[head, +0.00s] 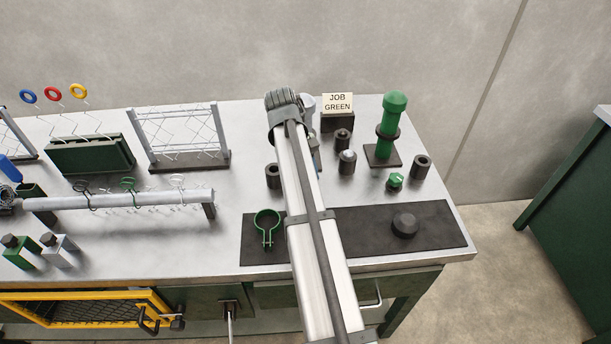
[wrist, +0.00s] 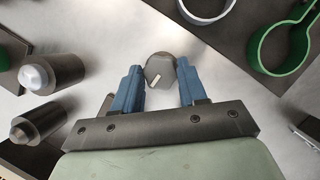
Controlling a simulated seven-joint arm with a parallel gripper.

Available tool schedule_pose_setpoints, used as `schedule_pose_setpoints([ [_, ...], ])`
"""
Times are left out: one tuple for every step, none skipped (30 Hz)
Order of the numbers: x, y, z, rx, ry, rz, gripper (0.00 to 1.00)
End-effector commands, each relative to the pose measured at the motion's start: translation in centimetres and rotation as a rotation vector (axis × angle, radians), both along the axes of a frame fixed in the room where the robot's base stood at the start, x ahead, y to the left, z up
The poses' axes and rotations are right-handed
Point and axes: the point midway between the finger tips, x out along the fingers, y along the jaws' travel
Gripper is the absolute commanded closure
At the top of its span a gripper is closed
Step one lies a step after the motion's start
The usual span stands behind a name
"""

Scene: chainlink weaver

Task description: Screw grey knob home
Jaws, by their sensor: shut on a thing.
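The grey knob (wrist: 160,70), with a pale mark on its top, shows between the two blue fingers of my gripper (wrist: 160,86) in the wrist view. My gripper is shut on it, though small gaps seem to show beside it at this angle. Whatever is under the knob is hidden, so I cannot tell how far it is screwed in. In the head view my arm covers the knob and most of the gripper.
A dark mat (head: 445,225) carries a green clamp (head: 266,226) and a black round piece (head: 404,225). Dark cylinders, a green knob (head: 396,181) and a green post (head: 389,130) stand behind it. A "JOB GREEN" sign (head: 338,103) is at the back. A horizontal tube (head: 145,199) lies left.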

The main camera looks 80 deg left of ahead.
Motion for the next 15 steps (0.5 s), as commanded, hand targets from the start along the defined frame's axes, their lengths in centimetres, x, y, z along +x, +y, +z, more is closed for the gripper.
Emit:
schedule_pose_setpoints([
  [0.04,0.03,0.00,0.000,0.000,-0.006,0.89],
  [0.04,0.03,-0.01,0.000,0.000,-0.009,0.89],
  [0.03,0.02,-0.01,0.000,0.000,-0.010,0.89],
  [0.03,0.02,-0.01,0.001,0.001,-0.011,0.89],
  [0.02,0.02,-0.01,0.001,0.000,-0.012,0.89],
  [0.02,0.02,-0.01,0.000,0.001,-0.012,0.89],
  [0.02,0.02,-0.01,0.000,0.001,-0.012,0.89],
  [0.03,0.01,-0.02,0.000,0.001,-0.012,0.89],
  [0.03,0.01,-0.02,0.000,0.001,-0.012,0.89],
  [0.03,0.01,-0.02,0.000,0.001,-0.012,0.89],
  [0.03,0.01,-0.02,0.000,0.001,-0.012,0.89],
  [0.03,0.01,-0.02,0.000,0.001,-0.012,0.89],
  [0.02,0.01,-0.02,0.000,0.001,-0.011,0.89],
  [0.02,0.00,-0.03,0.000,0.001,-0.011,0.89],
  [0.02,0.00,-0.03,0.000,0.001,-0.011,0.54],
])
